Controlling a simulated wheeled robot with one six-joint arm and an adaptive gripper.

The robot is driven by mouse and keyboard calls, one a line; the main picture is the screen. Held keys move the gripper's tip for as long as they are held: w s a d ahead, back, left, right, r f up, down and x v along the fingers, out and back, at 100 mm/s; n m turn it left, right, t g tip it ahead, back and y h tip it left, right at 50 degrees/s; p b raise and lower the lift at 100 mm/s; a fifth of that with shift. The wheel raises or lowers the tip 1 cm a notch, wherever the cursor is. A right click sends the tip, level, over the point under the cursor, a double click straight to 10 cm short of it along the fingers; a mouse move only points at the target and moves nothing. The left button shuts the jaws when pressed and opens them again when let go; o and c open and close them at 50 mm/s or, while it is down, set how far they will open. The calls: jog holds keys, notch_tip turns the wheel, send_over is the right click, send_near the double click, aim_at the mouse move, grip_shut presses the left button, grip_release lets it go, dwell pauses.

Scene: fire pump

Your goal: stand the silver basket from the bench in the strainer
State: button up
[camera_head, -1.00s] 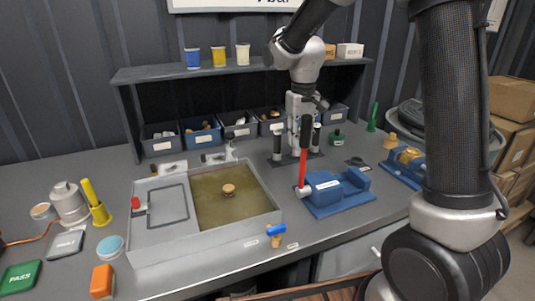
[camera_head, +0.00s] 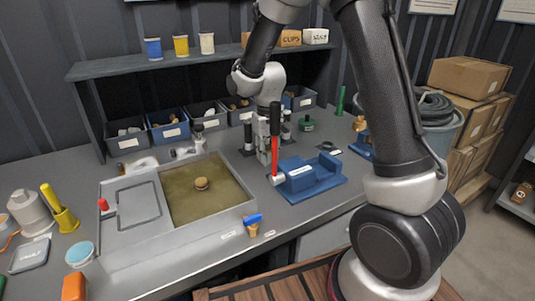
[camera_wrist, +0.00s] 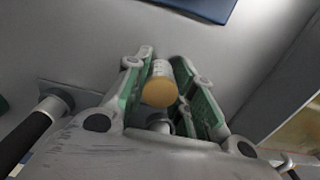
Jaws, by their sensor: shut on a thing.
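My gripper (camera_wrist: 165,72) is shut on a small upright-looking cylinder (camera_wrist: 160,92) with a pale side and a tan round end, held between its green-lined fingers. I cannot tell for sure that this is the silver basket. In the head view my gripper (camera_head: 264,145) hangs low at the back of the bench, between two black cylinders (camera_head: 249,137). Its fingertips and what they hold are too small to make out there. I cannot tell which fitting is the strainer; a blue fixture (camera_head: 318,181) with a red, black-gripped lever (camera_head: 274,150) stands just right of my gripper.
A grey tray (camera_head: 133,247) with a murky basin (camera_head: 215,190) fills the bench's middle left. Blue bins (camera_head: 168,130) stand under the shelf (camera_head: 180,65) behind. Cartons (camera_head: 470,77) are stacked at right.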

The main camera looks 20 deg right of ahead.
jog(key=shift+f, duration=0.1)
jog(key=o, duration=0.8)
jog(key=shift+o, duration=0.2)
